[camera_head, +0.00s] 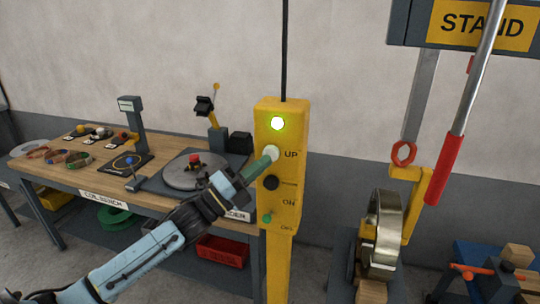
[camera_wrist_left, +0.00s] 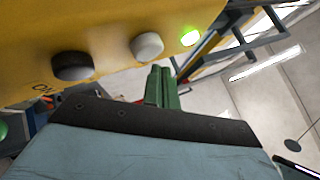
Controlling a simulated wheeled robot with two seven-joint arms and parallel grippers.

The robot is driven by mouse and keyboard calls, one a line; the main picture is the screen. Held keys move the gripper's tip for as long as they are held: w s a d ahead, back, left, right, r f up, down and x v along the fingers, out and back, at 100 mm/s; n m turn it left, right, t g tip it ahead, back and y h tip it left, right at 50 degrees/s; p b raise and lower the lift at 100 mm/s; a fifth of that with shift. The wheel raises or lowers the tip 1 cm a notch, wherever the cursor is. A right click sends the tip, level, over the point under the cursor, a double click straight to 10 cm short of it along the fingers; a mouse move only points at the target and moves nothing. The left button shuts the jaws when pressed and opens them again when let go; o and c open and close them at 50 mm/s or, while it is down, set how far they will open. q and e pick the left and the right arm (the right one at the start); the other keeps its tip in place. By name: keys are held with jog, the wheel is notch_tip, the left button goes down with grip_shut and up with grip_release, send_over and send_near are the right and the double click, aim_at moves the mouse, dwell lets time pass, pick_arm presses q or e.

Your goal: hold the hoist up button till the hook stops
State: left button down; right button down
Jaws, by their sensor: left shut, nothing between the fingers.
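The yellow hoist control post (camera_head: 285,200) stands in the middle of the head view, with a lit green lamp (camera_head: 278,123) at its top. The pale UP button (camera_head: 271,152) is below the lamp; it also shows in the left wrist view (camera_wrist_left: 147,46). My left gripper (camera_head: 272,153), with green fingers, is shut and empty, its tips at the UP button. The wrist view shows the tips close to it (camera_wrist_left: 160,68); I cannot tell whether they press it. A yellow hook (camera_head: 418,190) hangs at right by a red ring (camera_head: 403,153), beside a metal coil (camera_head: 387,238). My right gripper is out of view.
A dark button (camera_head: 270,183) and a green button (camera_head: 267,218) are lower on the post. A wooden coil bench (camera_head: 90,182) with a turntable stands behind my left arm. A red-handled bar (camera_head: 445,170) crosses in front of the hook area.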

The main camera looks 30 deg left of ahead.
pick_arm(q)
jog(key=shift+w, duration=0.1)
jog(key=shift+w+a, duration=0.1)
jog(key=shift+w, duration=0.25)
jog(key=shift+w+a+b, duration=0.15)
jog(key=shift+w+b, duration=0.3)
jog(key=shift+b, duration=0.05)
dwell(0.8)
jog(key=shift+s, duration=0.1)
dwell(4.1)
jog(key=shift+s+d+p, duration=0.25)
jog(key=shift+s+p, duration=0.15)
jog(key=shift+s, duration=0.4)
jog(key=s+p, duration=0.1)
jog(key=s, duration=0.1)
jog(key=s+d+p, duration=0.1)
jog(key=s, duration=0.2)
jog(key=shift+d, duration=0.1)
